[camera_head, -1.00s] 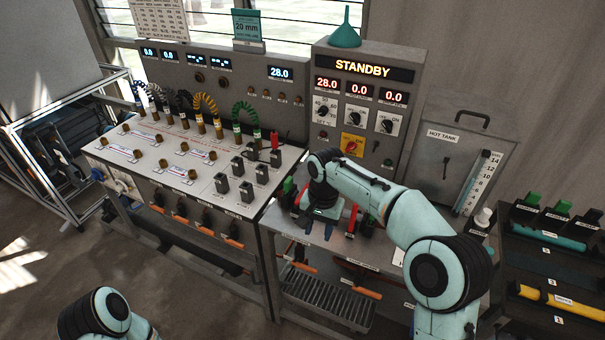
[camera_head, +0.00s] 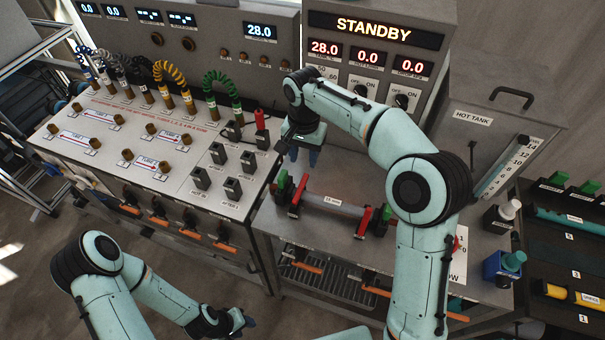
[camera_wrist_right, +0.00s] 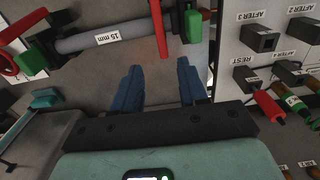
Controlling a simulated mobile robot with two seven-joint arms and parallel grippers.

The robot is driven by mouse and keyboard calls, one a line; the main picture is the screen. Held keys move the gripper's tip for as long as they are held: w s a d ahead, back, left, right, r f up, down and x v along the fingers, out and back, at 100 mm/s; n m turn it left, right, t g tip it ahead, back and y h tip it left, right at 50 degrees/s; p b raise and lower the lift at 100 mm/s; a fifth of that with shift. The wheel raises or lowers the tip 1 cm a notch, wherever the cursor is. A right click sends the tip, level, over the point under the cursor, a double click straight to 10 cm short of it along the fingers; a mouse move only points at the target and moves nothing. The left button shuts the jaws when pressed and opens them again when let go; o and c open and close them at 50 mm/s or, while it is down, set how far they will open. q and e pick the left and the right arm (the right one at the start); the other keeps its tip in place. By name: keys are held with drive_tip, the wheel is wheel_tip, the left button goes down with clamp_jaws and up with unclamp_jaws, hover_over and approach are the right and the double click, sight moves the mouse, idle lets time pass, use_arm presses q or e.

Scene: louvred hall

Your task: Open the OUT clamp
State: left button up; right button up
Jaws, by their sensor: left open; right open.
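A grey pipe labelled 15 mm (camera_head: 332,204) lies on the bench between two clamps. The left clamp (camera_head: 283,187) has a green block and a raised red lever (camera_head: 298,195); the right clamp (camera_head: 383,215) has a green block and a red lever (camera_head: 364,221). I cannot read which is the OUT clamp. My right gripper (camera_head: 300,158) is open and empty, above and behind the left clamp. In the wrist view a red lever (camera_wrist_right: 158,30) stands ahead, between the lines of its blue fingers, with a green block (camera_wrist_right: 193,26) beside it. My left gripper (camera_head: 243,322) is open, low in front of the bench.
A panel with tubes and black sockets (camera_head: 218,153) stands left of the clamps. A STANDBY cabinet (camera_head: 376,32) is behind. Bare bench surface surrounds the pipe.

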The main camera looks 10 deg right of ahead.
sight(303, 182)
wheel_tip(303, 182, down, 9)
drive_tip(key=shift+w+f+b, duration=0.1)
drive_tip(key=shift+f+b, duration=0.05)
drive_tip(key=shift+b, duration=0.15)
drive_tip(key=shift+w+f, duration=0.15)
drive_tip(key=shift+f, duration=0.25)
clamp_jaws()
